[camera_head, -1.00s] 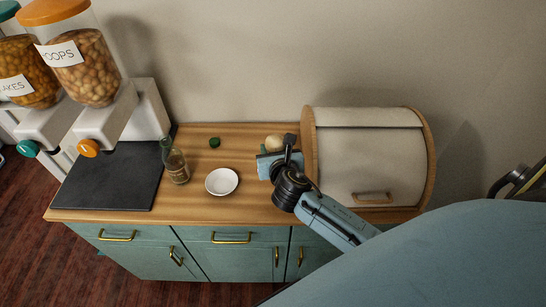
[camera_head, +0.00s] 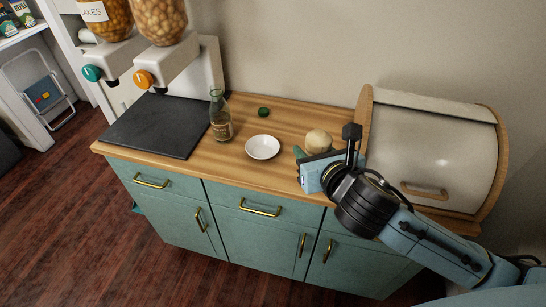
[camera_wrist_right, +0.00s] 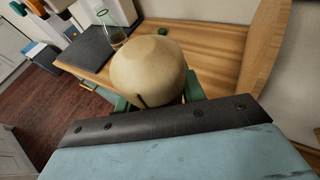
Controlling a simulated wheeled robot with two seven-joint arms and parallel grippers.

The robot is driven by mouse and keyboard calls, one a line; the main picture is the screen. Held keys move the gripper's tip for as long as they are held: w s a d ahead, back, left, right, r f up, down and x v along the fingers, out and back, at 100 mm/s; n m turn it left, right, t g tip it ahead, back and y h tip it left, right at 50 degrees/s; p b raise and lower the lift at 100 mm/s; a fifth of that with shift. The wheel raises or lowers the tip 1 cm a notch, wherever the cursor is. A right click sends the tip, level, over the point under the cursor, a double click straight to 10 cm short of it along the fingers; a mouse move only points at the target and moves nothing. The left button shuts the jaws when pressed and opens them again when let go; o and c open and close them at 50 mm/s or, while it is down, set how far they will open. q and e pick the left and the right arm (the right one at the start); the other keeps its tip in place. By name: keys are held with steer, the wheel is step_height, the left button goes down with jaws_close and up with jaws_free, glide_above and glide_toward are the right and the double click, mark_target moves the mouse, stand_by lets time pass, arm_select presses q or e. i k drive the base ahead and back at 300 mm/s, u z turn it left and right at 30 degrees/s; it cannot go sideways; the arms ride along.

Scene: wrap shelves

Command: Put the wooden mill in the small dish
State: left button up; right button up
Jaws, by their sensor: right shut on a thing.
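The wooden mill shows as a pale, rounded wooden top (camera_head: 318,141) above my right gripper (camera_head: 309,156) in the head view. In the right wrist view the mill's top (camera_wrist_right: 150,68) fills the space between my right gripper's green fingers (camera_wrist_right: 158,97). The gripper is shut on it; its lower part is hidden. The small dish (camera_head: 262,147) is a white, empty bowl on the wooden counter, to the left of the mill and apart from it. I cannot tell how high the mill is above the counter. My left gripper is not in view.
A glass bottle (camera_head: 220,118) stands left of the dish. A green lid (camera_head: 263,111) lies behind the dish. A bread box (camera_head: 435,150) stands to the right, close to my right arm. A dark slab (camera_head: 157,125) and dispensers (camera_head: 163,65) are at the left.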

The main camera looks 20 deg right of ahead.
mark_target(263, 151)
steer(key=k, duration=0.25)
steer(key=u, duration=0.95)
steer(key=i, duration=0.95)
steer(key=z, duration=0.95)
